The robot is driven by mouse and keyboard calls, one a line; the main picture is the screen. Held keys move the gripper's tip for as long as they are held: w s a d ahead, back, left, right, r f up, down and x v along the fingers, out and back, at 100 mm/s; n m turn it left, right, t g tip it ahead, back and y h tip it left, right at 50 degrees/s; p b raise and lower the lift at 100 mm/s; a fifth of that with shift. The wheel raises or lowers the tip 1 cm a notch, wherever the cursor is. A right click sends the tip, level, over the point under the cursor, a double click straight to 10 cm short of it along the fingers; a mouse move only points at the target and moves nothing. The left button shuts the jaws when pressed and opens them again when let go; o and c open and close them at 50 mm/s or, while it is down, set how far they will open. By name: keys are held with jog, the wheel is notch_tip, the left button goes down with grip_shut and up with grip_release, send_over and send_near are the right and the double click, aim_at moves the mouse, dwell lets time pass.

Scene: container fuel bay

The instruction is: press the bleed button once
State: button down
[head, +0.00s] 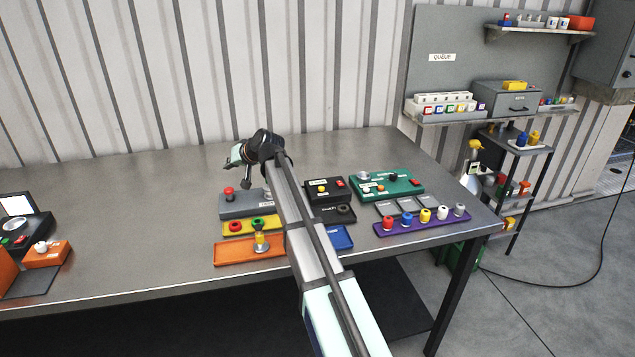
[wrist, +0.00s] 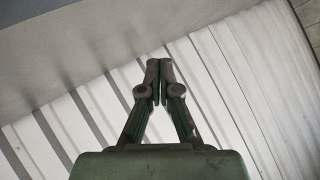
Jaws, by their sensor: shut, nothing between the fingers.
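My gripper (head: 235,158) is above the back part of the bench, apart from everything on it. In the wrist view its fingers (wrist: 159,70) are shut and empty, with the corrugated wall behind them. I cannot read which control is the bleed button. A grey box with a red mushroom button (head: 229,192) stands below my gripper; my arm partly covers its right side and label. A black box (head: 325,196) with a yellow button (head: 321,189) and a small red part is right of my arm. A green panel (head: 400,190) with a dial, dark knob and red part is farther right.
A yellow tray (head: 243,228) with rings and an orange tray (head: 235,257) with a brass fitting lie in front of the grey box. A blue tray (head: 341,240) and a purple rack (head: 435,228) of coloured pegs are at right. The bench's left-middle (head: 130,210) is clear.

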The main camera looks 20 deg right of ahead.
jog(key=s+d+r+m+h+p, duration=0.1)
jog(key=s+d+r+m+p, duration=0.15)
jog(key=d, duration=1.25)
jog(key=g+h+p, duration=0.1)
jog(key=p, duration=0.3)
send_over(323, 188)
jog(key=shift+s+f+m, duration=0.1)
jog(key=shift+f+m, duration=0.25)
jog(key=shift+m, duration=0.1)
jog(key=shift+f, duration=0.15)
jog(key=shift+f+b, duration=1.95)
jog(key=shift+f, duration=2.3)
jog(key=shift+f, duration=0.15)
jog(key=shift+f, duration=0.25)
